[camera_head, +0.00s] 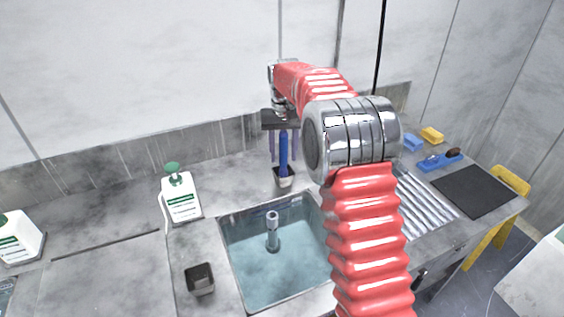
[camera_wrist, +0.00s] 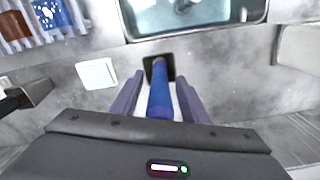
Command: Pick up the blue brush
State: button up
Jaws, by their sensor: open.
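The blue brush (camera_head: 283,152) stands upright, its lower end inside a small dark square cup (camera_head: 284,178) behind the sink. Its bristles are hidden. My gripper (camera_head: 283,160) points down over it, with one finger on each side of the blue handle. In the wrist view my gripper (camera_wrist: 160,78) is open, and the brush handle (camera_wrist: 159,98) runs between the fingers with visible gaps. The cup (camera_wrist: 172,68) shows just beyond the fingertips. The upper end of the brush is hidden by the gripper body.
The sink (camera_head: 270,260) holds water and a standing drain pipe (camera_head: 272,230). A soap bottle (camera_head: 180,195) stands left of it, and an empty dark cup (camera_head: 200,279) is at front left. Another blue brush (camera_head: 438,161) lies on the right counter near a black mat (camera_head: 472,190).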

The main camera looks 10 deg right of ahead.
dwell(0.4)
grip_shut()
dwell(0.4)
